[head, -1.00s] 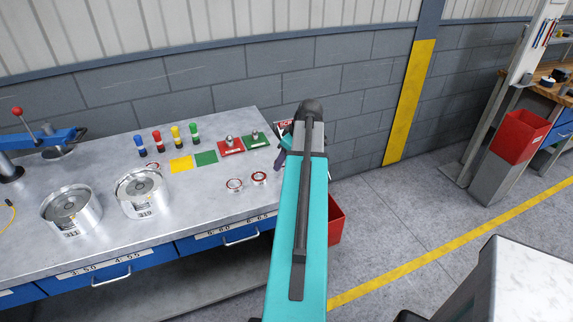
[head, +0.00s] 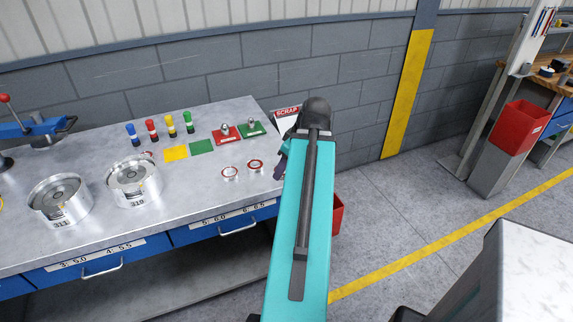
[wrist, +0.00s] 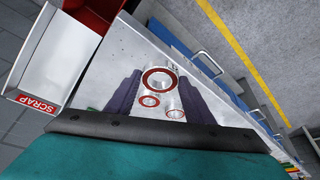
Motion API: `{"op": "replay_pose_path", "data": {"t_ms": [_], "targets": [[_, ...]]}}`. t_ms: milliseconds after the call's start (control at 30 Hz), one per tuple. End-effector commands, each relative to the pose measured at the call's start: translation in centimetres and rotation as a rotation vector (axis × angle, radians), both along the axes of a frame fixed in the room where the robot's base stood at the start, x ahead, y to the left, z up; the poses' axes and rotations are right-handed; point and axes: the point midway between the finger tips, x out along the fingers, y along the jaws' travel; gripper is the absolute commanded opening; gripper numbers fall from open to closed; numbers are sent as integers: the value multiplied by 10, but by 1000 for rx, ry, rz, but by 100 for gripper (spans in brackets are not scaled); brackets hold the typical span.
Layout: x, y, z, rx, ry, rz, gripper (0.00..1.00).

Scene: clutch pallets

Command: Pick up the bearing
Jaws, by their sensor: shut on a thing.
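My gripper (wrist: 159,82) is shut on a bearing (wrist: 146,77), a red-rimmed ring between its two dark purple fingertips in the wrist view. The held bearing looks larger than the two below, so it is nearer the camera. In the head view my gripper (head: 279,167) is at the bench's right end, mostly behind my arm, and the held bearing is hidden. Two other red-and-silver bearings (head: 230,173) (head: 255,166) lie on the bench top, and both also show in the wrist view (wrist: 150,101) (wrist: 175,114). A further small ring (head: 148,155) lies farther left.
The grey bench (head: 190,185) carries two silver clutch housings (head: 60,200) (head: 134,183), several coloured pegs, and yellow, green and red plates. A scrap bin (wrist: 50,60) stands off the bench's end. A red bin (head: 336,215) is below right. Open floor lies to the right.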

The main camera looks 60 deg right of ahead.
Motion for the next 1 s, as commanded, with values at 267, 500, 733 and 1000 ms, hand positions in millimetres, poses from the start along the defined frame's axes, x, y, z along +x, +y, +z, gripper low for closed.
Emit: {"op": "replay_pose_path", "data": {"t_ms": [267,500,733,1000], "targets": [[-8,7,-2,9,3,3,19],[-13,14,-1,5,1,2,19],[-17,21,-1,3,0,0,19],[-22,28,1,0,0,-1,19]]}}
